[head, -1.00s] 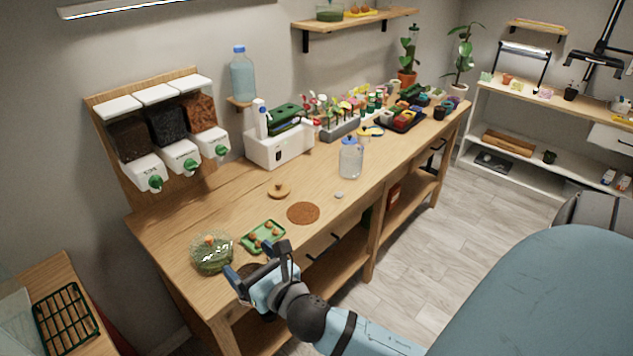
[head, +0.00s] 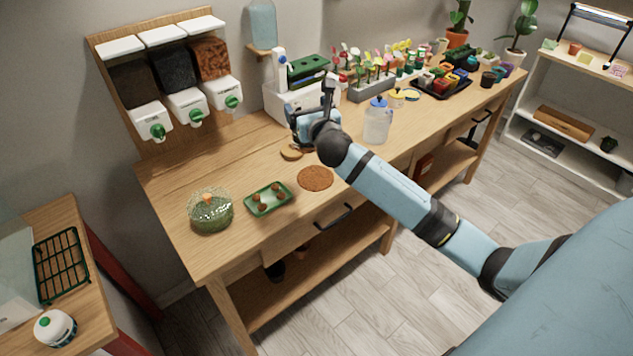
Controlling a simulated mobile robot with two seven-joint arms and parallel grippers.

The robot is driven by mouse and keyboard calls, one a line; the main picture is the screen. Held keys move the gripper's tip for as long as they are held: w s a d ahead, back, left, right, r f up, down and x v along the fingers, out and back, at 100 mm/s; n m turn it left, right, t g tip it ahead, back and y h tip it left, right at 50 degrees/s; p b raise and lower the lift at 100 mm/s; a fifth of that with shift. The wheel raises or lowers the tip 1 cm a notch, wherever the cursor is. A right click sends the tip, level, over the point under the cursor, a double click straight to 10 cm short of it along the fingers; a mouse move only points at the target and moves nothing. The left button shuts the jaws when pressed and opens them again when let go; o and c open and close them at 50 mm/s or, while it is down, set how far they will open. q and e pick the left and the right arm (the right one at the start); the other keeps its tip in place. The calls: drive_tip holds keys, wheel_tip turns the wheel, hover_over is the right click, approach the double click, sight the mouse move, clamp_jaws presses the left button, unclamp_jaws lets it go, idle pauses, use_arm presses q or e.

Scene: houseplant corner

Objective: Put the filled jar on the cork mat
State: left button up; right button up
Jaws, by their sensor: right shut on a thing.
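The filled jar (head: 210,215) is a round glass jar with green contents and orange bits. It stands at the left front of the bench. The round brown cork mat (head: 315,179) lies flat and bare, to the jar's right. My right gripper (head: 298,140) is at a round wooden lid (head: 290,154), behind the cork mat. It is shut and appears to be on the lid's knob; the gripper hides the knob and fingertips. The lid looks to be at bench height. My left gripper is out of view.
A green tray (head: 288,200) with small brown balls lies between jar and mat. A clear blue-lidded bottle (head: 377,124) stands right of my gripper, and a white machine (head: 274,102) stands behind it. Dispensers (head: 186,106) hang on the wall at left. Bench space around the mat is mostly clear.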

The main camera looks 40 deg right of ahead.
drive_tip(key=w+d+r+m+h, duration=0.1)
drive_tip(key=w+d+r, duration=0.2)
drive_tip(key=d, duration=0.1)
wheel_tip(320, 180, down, 19)
drive_tip(key=b, duration=0.4)
drive_tip(key=shift+d+f, duration=0.15)
drive_tip(key=shift+d, duration=0.15)
drive_tip(key=shift+w, duration=0.1)
